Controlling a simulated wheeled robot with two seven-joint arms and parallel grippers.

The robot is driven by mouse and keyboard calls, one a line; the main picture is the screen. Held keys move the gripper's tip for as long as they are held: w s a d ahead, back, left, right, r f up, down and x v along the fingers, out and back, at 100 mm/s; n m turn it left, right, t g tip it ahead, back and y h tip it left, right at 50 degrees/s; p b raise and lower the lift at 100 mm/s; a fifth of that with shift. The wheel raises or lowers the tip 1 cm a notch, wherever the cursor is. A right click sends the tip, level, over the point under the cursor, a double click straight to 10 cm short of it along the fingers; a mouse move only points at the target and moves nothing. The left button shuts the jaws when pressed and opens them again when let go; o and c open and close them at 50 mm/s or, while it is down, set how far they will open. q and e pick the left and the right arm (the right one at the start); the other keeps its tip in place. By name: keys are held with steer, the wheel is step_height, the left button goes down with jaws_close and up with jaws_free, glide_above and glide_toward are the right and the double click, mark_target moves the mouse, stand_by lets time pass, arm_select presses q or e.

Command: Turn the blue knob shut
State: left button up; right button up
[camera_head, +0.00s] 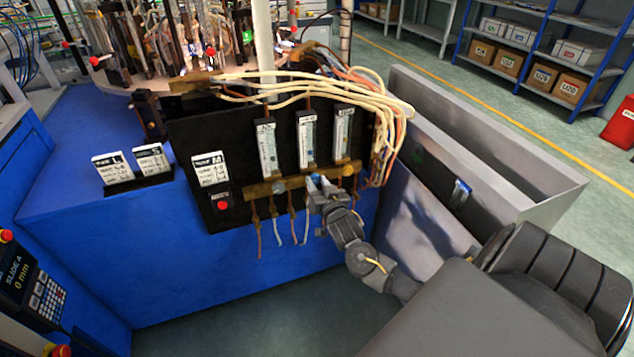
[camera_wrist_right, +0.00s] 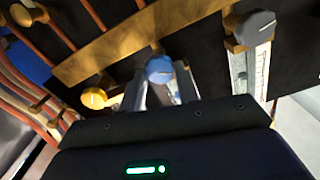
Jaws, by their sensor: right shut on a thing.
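The blue knob (camera_wrist_right: 160,69) sits on the brass bar (camera_wrist_right: 112,50) in the right wrist view, between a yellow knob (camera_wrist_right: 95,97) and a grey knob (camera_wrist_right: 255,28). My right gripper (camera_wrist_right: 163,86) has one finger on each side of the blue knob and is shut on it. In the head view, my right gripper (camera_head: 318,186) reaches up to the front of the brass bar (camera_head: 262,189), and a small bit of blue shows at its tip. The gripper hides most of the knob there. My left gripper is not in view.
The black panel (camera_head: 232,142) carries several flow gauges (camera_head: 267,146) and a red button (camera_head: 223,205). Cream hoses (camera_head: 330,85) arch over its top. Thin tubes (camera_head: 277,225) hang below the brass bar. A grey metal bin (camera_head: 480,140) stands at the right, close to my arm.

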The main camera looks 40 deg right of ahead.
steer(key=m+p, duration=0.2)
steer(key=m, duration=0.4)
steer(key=shift+p, duration=0.35)
steer(key=shift+m+p, duration=0.35)
steer(key=shift+m, duration=0.75)
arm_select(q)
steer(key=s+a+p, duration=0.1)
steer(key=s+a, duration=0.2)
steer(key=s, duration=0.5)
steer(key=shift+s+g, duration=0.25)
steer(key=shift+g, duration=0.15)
arm_select(e)
steer(key=shift+d+m, duration=0.1)
steer(key=shift+m, duration=1.6)
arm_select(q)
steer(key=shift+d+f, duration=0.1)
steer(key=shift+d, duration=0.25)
arm_select(e)
steer(key=o, duration=0.9)
steer(key=shift+f, duration=0.1)
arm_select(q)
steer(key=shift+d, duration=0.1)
arm_select(e)
steer(key=shift+o, duration=0.2)
steer(key=shift+s, duration=0.1)
